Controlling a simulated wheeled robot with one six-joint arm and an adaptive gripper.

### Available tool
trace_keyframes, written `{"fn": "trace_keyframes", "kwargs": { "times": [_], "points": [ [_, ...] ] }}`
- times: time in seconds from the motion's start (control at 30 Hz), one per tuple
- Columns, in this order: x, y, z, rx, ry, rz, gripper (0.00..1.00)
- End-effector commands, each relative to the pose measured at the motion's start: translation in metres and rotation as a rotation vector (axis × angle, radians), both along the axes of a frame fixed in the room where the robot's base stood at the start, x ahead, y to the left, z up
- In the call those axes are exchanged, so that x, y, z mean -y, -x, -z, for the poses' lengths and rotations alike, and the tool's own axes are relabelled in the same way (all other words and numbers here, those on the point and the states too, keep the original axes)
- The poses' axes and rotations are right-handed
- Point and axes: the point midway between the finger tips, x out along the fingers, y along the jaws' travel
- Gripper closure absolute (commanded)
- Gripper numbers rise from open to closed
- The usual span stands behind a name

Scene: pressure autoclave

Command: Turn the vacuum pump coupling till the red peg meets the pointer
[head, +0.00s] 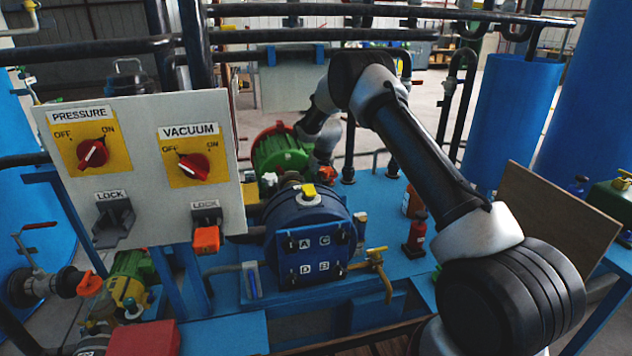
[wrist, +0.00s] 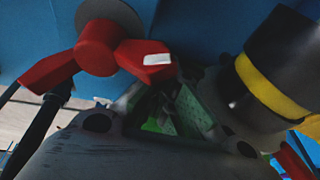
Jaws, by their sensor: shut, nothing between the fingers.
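My gripper (head: 322,160) reaches down behind the blue vessel (head: 308,235), beside the green motor-like machine (head: 280,152) with a red rim. A small orange-red part (head: 327,174) shows just below it in the head view. In the wrist view my gripper (wrist: 165,110) is shut and empty, its grey body filling the bottom. A red lobed part (wrist: 98,48) with a white mark on one arm lies beyond it at upper left. I cannot tell whether this is the coupling's peg. The pointer cannot be made out, and contact cannot be judged.
A panel (head: 150,130) with PRESSURE and VACUUM knobs and two locks stands at left. A black cylinder with a yellow band (wrist: 272,85) is close on the right in the wrist view. A small red bottle (head: 416,235) and a yellow tap (head: 378,262) stand right of the vessel.

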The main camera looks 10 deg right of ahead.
Motion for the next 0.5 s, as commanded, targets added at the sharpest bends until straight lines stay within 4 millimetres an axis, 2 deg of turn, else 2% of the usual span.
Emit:
{"fn": "trace_keyframes", "kwargs": {
  "times": [0.17, 0.27, 0.5],
  "points": [
    [-0.004, 0.003, -0.004, -0.005, -0.001, -0.004, 1.00],
    [-0.002, 0.007, -0.018, -0.003, -0.001, -0.003, 1.00],
    [0.006, 0.022, -0.071, 0.000, -0.001, 0.000, 1.00]
  ]
}}
